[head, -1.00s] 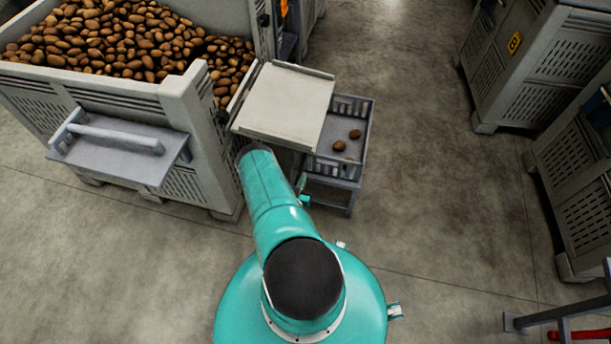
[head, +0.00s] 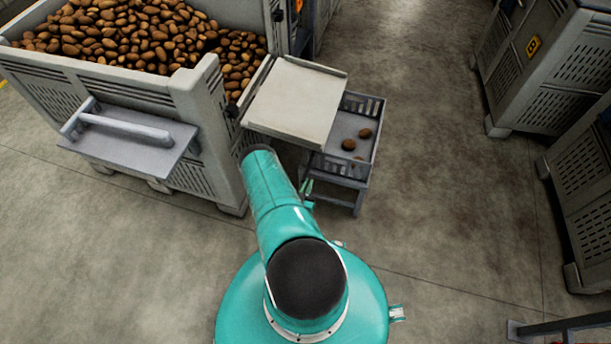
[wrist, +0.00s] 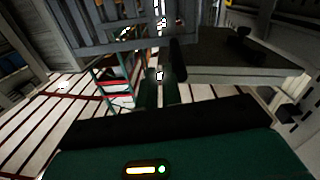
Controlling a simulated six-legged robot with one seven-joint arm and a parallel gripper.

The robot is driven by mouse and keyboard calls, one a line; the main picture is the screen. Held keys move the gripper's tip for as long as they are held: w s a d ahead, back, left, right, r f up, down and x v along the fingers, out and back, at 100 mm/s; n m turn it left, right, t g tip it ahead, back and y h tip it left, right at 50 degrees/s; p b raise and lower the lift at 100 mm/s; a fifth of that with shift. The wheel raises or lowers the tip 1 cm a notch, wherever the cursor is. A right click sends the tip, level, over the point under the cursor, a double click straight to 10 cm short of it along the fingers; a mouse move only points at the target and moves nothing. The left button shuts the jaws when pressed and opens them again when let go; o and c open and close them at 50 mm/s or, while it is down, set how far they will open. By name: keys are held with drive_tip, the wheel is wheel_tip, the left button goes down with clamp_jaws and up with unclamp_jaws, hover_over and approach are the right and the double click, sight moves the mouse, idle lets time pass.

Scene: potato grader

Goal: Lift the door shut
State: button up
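The door (head: 295,100) is a pale flat panel with raised side edges. It sticks out almost level from the right side of the large grey potato bin (head: 190,88), hanging down open over a small crate. My teal arm reaches up to the door's near left corner, and its far end is mostly hidden behind the arm and below the door. In the wrist view my gripper's two dark fingers (wrist: 159,93) stand a little apart with a bright gap between them and nothing visible held. A dark flat surface at the right there may be the door's underside.
A small grey slatted crate (head: 373,140) on a stand holds a few potatoes below the door's right edge. A grey shelf with a bar (head: 130,145) juts from the bin's front. More bins (head: 530,75) stand at the right. The floor between is clear.

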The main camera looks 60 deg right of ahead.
drive_tip(key=shift+o, duration=0.4)
drive_tip(key=shift+w+a, duration=0.15)
drive_tip(key=shift+a, duration=1.15)
drive_tip(key=shift+o, duration=1)
drive_tip(key=shift+a, duration=0.55)
drive_tip(key=s+a, duration=0.2)
drive_tip(key=a, duration=0.6)
drive_tip(key=shift+s+a, duration=0.15)
drive_tip(key=shift+a, duration=0.15)
drive_tip(key=shift+a, duration=0.1)
drive_tip(key=s+a, duration=0.2)
drive_tip(key=a, duration=1.1)
drive_tip(key=shift+a, duration=0.25)
